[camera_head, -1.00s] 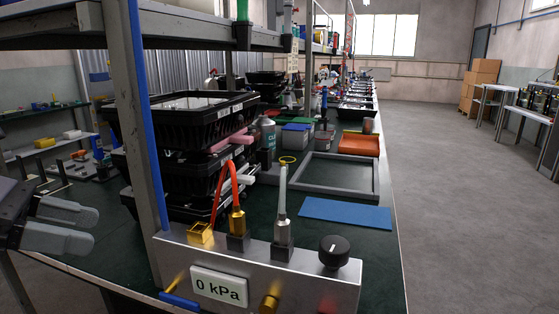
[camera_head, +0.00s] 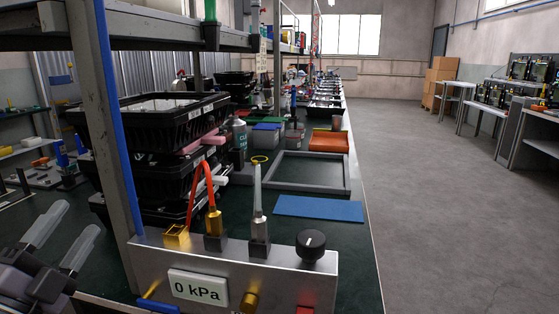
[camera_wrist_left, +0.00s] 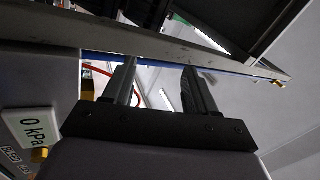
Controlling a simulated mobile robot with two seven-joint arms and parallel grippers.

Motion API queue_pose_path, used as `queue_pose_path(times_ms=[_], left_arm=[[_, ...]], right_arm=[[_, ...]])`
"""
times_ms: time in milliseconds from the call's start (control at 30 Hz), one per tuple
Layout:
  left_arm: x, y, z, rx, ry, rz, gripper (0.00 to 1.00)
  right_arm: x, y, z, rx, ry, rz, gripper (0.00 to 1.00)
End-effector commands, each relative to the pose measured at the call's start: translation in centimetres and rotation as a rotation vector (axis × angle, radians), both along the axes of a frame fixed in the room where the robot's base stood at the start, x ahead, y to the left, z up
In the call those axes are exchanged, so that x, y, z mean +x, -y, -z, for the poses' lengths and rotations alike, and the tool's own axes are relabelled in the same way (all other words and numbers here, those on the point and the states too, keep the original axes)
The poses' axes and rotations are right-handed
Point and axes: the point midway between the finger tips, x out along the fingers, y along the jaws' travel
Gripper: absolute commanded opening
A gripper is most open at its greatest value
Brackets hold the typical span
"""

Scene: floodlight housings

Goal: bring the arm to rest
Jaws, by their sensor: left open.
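My left gripper (camera_head: 62,238) is at the lower left of the head view, left of the pressure box and the shelf post. Its two grey fingers are apart, point up and to the right, and hold nothing. In the left wrist view the gripper (camera_wrist_left: 160,78) also shows its fingers spread with an empty gap. The metal pressure box (camera_head: 320,280), with its "0 kPa" display (camera_head: 198,288), stands at the bench's near end. The display also shows at the left of the wrist view (camera_wrist_left: 32,127). My right gripper is not in view.
A grey shelf post with a blue strip (camera_head: 116,120) rises close to my left gripper. Stacked black housings (camera_head: 150,150) stand behind it. A grey frame (camera_head: 310,187) and a blue mat (camera_head: 320,208) lie on the green bench. The floor (camera_head: 440,210) at the right is clear.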

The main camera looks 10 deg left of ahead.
Motion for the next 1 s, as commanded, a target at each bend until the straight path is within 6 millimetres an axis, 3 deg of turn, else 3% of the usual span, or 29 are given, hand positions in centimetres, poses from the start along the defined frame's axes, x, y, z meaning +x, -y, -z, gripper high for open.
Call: queue_pose_path(times_ms=[133,267,400,500,700,1000], left_arm=[[0.0,-1.4,6.7,-0.312,-0.227,-0.115,0.57],[-1.3,-1.2,13.4,-0.558,-0.455,-0.217,0.57],[-4.3,0.8,20.7,-0.791,-0.729,-0.325,0.57],[-7.2,3.0,24.9,-0.920,-0.920,-0.392,0.57],[-12.4,7.2,29.7,-1.072,-1.217,-0.481,0.57],[-18.9,12.4,32.6,-1.178,-1.553,-0.559,0.57]], right_arm=[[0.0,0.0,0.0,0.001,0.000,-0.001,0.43],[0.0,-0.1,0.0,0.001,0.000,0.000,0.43],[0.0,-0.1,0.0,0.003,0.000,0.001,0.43],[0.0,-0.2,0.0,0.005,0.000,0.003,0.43],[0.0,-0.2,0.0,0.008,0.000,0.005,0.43],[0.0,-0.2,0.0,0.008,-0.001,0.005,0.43]])
